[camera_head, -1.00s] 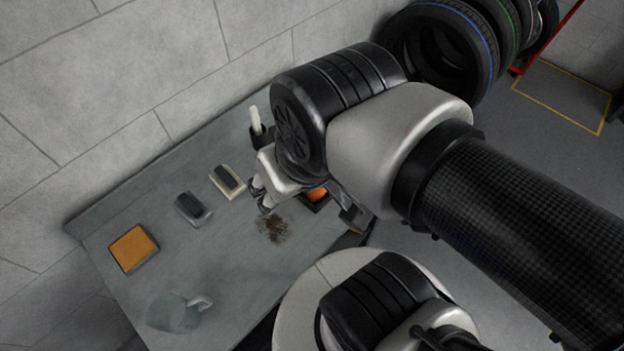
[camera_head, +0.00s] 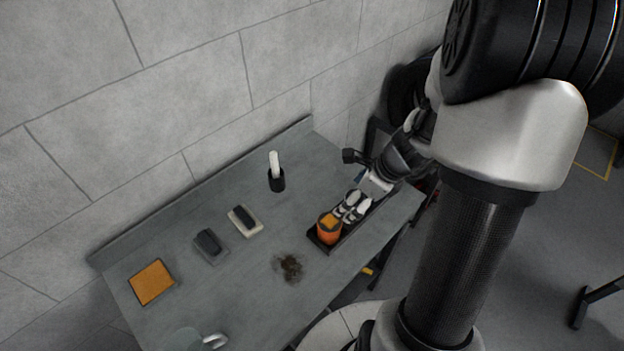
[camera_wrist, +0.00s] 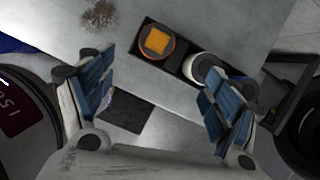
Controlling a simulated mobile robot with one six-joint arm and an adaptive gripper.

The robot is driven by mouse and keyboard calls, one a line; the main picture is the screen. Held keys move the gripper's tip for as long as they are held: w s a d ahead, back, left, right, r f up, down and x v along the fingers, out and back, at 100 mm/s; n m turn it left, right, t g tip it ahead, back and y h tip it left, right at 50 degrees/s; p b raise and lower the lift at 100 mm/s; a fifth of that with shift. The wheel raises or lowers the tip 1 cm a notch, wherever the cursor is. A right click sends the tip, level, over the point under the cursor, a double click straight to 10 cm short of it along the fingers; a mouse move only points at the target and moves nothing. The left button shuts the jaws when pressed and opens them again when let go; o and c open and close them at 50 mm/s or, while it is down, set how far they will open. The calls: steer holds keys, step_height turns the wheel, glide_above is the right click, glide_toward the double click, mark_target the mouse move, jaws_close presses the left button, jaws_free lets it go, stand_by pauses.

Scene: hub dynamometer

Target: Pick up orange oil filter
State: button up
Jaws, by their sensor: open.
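The orange oil filter (camera_head: 329,230) stands upright in a black tray (camera_head: 318,243) near the right front edge of the workbench. In the wrist view the filter (camera_wrist: 157,43) shows from above with an orange square on its top, in the left part of the tray (camera_wrist: 181,67). My gripper (camera_head: 354,206) is open, just right of and behind the filter in the head view. In the wrist view my gripper (camera_wrist: 160,88) has its fingers wide apart, with the filter beyond the fingertips and nothing between the pads. I cannot tell the exact gap.
A white-topped cylinder (camera_wrist: 198,67) stands beside the filter in the tray. On the bench are a dark cup with a white stick (camera_head: 276,178), two brushes (camera_head: 244,219) (camera_head: 209,244), an orange pad (camera_head: 152,281), a dark stain (camera_head: 289,267) and a mug (camera_head: 190,340).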

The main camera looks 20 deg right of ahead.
mark_target(330, 222)
steer(key=shift+m, duration=0.4)
steer(key=b+x, duration=0.2)
steer(key=x, duration=0.2)
steer(key=b+x, duration=0.2)
steer(key=x, duration=0.2)
steer(key=b+x, duration=0.2)
steer(key=x, duration=0.2)
steer(key=shift+s+d+f, duration=0.15)
steer(key=shift+d+f, duration=0.1)
steer(key=shift+f, duration=0.3)
steer(key=b+x, duration=0.2)
steer(key=x, duration=0.1)
steer(key=b+x, duration=0.1)
steer(key=x, duration=0.1)
steer(key=shift+s+a+f+b, duration=0.15)
steer(key=shift+s+a+b, duration=0.15)
steer(key=shift+b, duration=0.1)
steer(key=shift+c, duration=0.2)
steer(key=c, duration=1.3)
